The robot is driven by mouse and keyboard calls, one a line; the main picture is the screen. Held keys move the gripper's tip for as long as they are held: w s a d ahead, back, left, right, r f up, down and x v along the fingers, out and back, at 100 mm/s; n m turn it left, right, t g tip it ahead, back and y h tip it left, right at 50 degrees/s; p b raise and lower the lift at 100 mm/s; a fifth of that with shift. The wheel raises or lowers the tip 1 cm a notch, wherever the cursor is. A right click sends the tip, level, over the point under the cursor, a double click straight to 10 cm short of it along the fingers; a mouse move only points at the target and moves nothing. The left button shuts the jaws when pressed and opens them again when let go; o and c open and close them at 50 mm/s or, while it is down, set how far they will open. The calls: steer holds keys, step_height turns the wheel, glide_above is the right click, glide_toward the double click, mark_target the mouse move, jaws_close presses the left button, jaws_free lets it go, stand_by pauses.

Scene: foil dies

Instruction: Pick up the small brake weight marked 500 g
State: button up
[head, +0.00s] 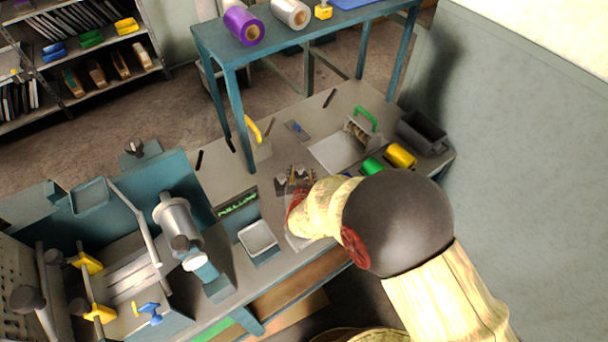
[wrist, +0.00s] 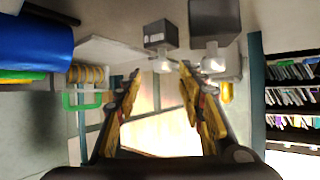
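In the wrist view two dark grey block weights with pale knobs show beyond my fingers. The smaller weight (wrist: 160,34) is the left one, with a mark too small to read; its knob lies near the gap between my fingertips. The larger weight (wrist: 211,20) is just right of it, partly cut off by the top edge. My gripper (wrist: 160,69) is open, its two yellow and dark fingers apart with nothing held. In the head view my gripper (head: 295,175) is low over the bench, and my arm hides much of that area, so the weights are hard to make out there.
On the bench (head: 225,177), a green-handled tool (head: 362,126), green roll (head: 372,166), yellow roll (head: 400,156) and dark bin (head: 423,132) stand to the right. A square tray (head: 258,238) and a press (head: 178,222) stand left. A raised blue-framed shelf (head: 290,42) stands behind.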

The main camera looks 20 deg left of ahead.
mark_target(300, 168)
steer(key=b+x, duration=0.2)
steer(key=x, duration=0.2)
steer(key=shift+w+a+f, duration=0.1)
steer(key=shift+a+f, duration=0.1)
steer(key=shift+f, duration=0.1)
steer(key=shift+w+a+f+b, duration=0.15)
steer(key=shift+w+b, duration=0.15)
steer(key=shift+w, duration=0.15)
steer(key=shift+c, duration=1.4)
jaws_close()
